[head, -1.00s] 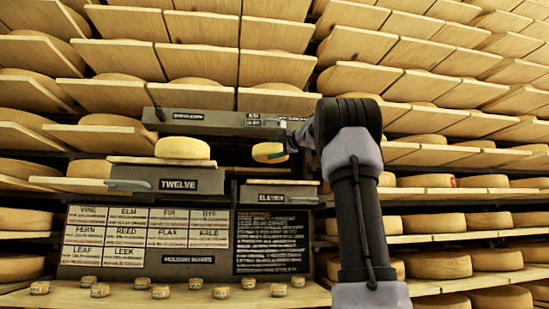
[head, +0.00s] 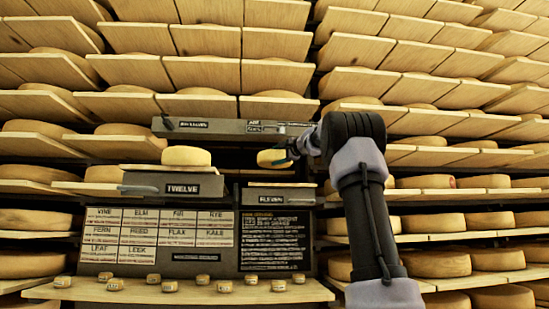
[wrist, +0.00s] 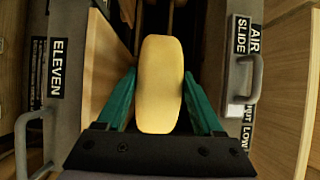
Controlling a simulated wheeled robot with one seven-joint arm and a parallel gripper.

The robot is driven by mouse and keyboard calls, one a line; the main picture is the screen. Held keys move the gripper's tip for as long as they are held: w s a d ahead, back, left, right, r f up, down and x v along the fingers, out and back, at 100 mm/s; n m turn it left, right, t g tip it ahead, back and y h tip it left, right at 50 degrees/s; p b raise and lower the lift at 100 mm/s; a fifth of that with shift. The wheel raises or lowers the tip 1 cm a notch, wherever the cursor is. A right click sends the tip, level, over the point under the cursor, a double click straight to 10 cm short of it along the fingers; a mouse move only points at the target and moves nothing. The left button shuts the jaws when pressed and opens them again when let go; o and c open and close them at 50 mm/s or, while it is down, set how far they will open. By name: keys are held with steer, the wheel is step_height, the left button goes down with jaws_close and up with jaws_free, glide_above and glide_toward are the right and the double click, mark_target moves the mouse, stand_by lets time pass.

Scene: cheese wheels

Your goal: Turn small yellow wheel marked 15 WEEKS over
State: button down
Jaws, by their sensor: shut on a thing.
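A small yellow cheese wheel (wrist: 159,85) is between the two green fingers of my gripper (wrist: 159,100) in the wrist view, seen edge-on. The gripper is shut on it. In the head view the held wheel (head: 270,158) hangs tilted in the gap above the drawer labelled ELEVEN (head: 277,197), with my gripper (head: 290,150) at its right side. Another yellow wheel (head: 186,156) lies flat on a board over the drawer labelled TWELVE (head: 172,185). No 15 WEEKS marking is readable on the held wheel.
A grey bar labelled AIR SLIDE (head: 230,128) runs above the held wheel; its handle (wrist: 252,78) shows close on the right in the wrist view. A name board (head: 157,240) is below. Several tiny wheels (head: 170,286) stand on the front ledge. Cheese-filled shelves surround everything.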

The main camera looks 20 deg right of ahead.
steer(key=v, duration=1.9)
stand_by(1.1)
steer(key=shift+r, duration=0.1)
stand_by(0.6)
